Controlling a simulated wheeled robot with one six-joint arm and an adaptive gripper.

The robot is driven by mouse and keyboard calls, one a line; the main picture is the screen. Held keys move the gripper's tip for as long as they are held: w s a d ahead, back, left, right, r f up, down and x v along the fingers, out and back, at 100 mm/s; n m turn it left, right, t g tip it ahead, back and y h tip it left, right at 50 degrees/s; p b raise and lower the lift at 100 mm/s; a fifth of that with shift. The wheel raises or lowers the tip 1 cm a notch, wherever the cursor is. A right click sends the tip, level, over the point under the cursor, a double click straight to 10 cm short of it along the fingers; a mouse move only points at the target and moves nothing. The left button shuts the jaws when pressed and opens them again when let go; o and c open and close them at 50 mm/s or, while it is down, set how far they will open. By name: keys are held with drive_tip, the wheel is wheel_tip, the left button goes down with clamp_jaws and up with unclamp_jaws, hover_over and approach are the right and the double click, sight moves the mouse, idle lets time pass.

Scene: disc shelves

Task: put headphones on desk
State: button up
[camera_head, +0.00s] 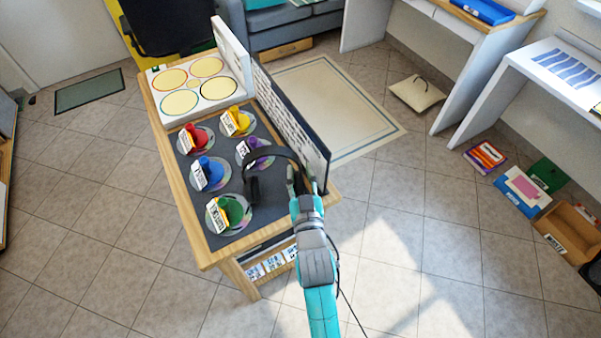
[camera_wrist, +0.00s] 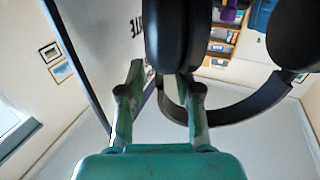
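Black headphones (camera_head: 252,190) hang at the right side of a wooden table (camera_head: 205,252), in front of an upright dark-edged panel. In the wrist view one ear cup (camera_wrist: 168,38) sits between the fingertips of my gripper (camera_wrist: 160,78), and the band curves right to the other cup. My gripper (camera_head: 303,183) appears shut on the near ear cup. The far cup looks just above the table's dark mat; contact cannot be told. Two desks stand at the right: one white (camera_head: 548,82), one with a wooden top (camera_head: 478,24). Which desk is meant cannot be told.
On the table are discs with coloured cones, including a blue one (camera_head: 208,172) and a green one (camera_head: 232,210), and a white board with yellow circles (camera_head: 160,108). A crate (camera_head: 568,232) and books lie on the floor at right. The middle floor is clear.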

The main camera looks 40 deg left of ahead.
drive_tip(key=shift+r, duration=0.1)
drive_tip(key=shift+s+d, duration=0.1)
drive_tip(key=shift+s, duration=0.05)
drive_tip(key=v, duration=1.1)
drive_tip(key=shift+s+d, duration=0.2)
drive_tip(key=shift+d, duration=0.05)
drive_tip(key=shift+d, duration=0.1)
